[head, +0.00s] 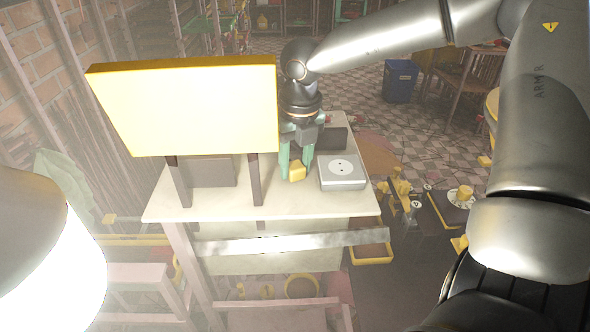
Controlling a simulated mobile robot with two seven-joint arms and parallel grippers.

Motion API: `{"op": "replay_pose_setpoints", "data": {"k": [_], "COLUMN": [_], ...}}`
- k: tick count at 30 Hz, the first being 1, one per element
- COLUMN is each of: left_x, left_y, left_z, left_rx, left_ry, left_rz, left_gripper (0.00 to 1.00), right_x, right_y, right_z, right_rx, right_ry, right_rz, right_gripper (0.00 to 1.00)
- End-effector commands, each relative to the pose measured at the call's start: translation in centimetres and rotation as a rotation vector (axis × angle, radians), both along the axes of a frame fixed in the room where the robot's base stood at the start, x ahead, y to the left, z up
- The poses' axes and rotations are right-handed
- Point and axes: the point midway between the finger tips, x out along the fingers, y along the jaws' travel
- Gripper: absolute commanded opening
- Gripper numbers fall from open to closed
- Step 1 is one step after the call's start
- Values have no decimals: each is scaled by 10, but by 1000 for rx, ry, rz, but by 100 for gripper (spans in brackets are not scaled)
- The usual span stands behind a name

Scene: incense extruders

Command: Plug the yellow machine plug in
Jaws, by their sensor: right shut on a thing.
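The yellow plug (297,172) is between the green fingertips of my right gripper (296,164), which is shut on it. My right gripper points down over the pale table (220,205). A grey socket box (343,185) with a round white two-hole face sits on the table just to the right of the plug. The plug and the socket box look apart. I cannot tell how high the plug is above the table, and its prongs are hidden. My left gripper is not in view.
A large yellow panel (185,105) on dark legs hides part of the table on the left. A dark box (331,138) stands behind the socket box. A blue bin (401,81) is on the floor behind. Bare tabletop lies in front of the plug.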

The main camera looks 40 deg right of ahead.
Motion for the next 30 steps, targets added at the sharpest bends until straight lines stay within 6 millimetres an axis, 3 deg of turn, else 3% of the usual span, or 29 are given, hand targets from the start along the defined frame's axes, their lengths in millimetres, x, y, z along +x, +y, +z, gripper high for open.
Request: {"op": "replay_pose_setpoints", "data": {"k": [4,14,30], "left_x": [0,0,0], "left_y": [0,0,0], "left_z": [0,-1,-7], "left_rx": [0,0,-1], "left_ry": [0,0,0], "left_rz": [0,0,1], "left_gripper": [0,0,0], "right_x": [0,1,1], "right_y": [0,0,0], "right_z": [0,5,94], "right_rx": [0,-1,-1], "right_ry": [-1,-4,-4], "right_rz": [0,0,-1], "right_gripper": [0,0,0]}}
